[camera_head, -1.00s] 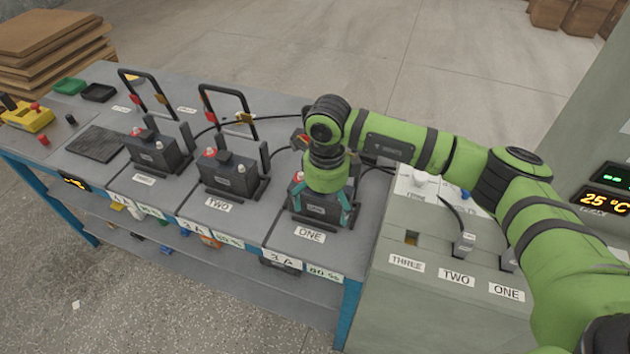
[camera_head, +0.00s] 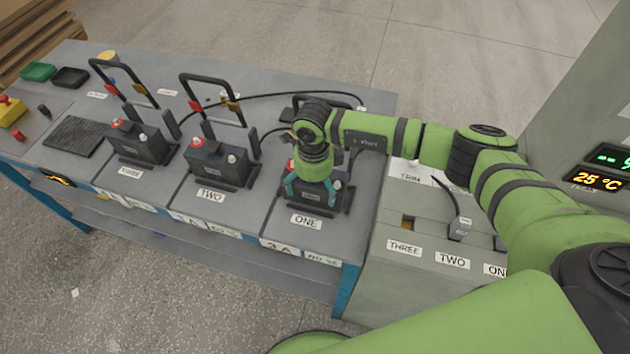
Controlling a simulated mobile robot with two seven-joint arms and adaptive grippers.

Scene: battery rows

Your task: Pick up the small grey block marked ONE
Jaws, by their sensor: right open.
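My right gripper (camera_head: 311,192) points down over the dark battery (camera_head: 318,198) in the bay labelled ONE (camera_head: 306,221). Its teal fingers are apart, one towards each side of the battery's front; I cannot tell whether they touch it. On the grey console, a small grey block (camera_head: 460,229) with a cable stands above the label TWO (camera_head: 453,261); its own marking is too small to read. Above the console label ONE (camera_head: 495,270), my right arm hides nearly everything, so I cannot make out a block marked ONE. My left gripper is out of view.
Dark batteries with upright black handles stand in bays TWO (camera_head: 216,163) and THREE (camera_head: 139,145). Black cables run across the bench behind them. The console slot THREE (camera_head: 407,224) looks empty. Green and black trays (camera_head: 70,77) lie at the back left.

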